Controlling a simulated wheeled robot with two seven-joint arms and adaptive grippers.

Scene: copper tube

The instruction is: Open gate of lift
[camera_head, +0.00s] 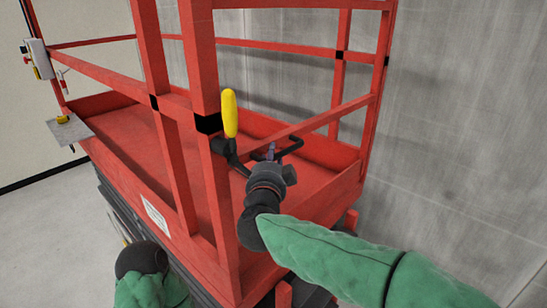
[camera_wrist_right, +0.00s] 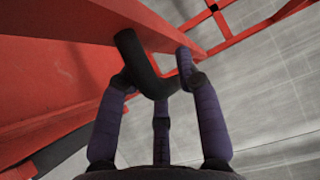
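The red lift's gate side, with upright posts (camera_head: 205,75), stands in front of me in the head view. A black bent handle (camera_head: 292,146) sticks out from its rail, close to a lever with a yellow grip (camera_head: 230,113). My right gripper (camera_head: 271,152) is at the black handle. In the right wrist view the same black handle (camera_wrist_right: 138,58) curves between the spread fingers of the right gripper (camera_wrist_right: 155,72). The fingers look open around it; firm contact cannot be told. My left arm's dark wrist (camera_head: 142,258) shows at the lower left; its gripper is not visible.
The lift's red platform floor (camera_head: 130,140) lies behind the rails. A control box (camera_head: 38,58) hangs on the left rail, above a grey plate (camera_head: 70,130). A concrete wall (camera_head: 455,120) stands behind and to the right. Grey floor (camera_head: 45,215) is clear on the left.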

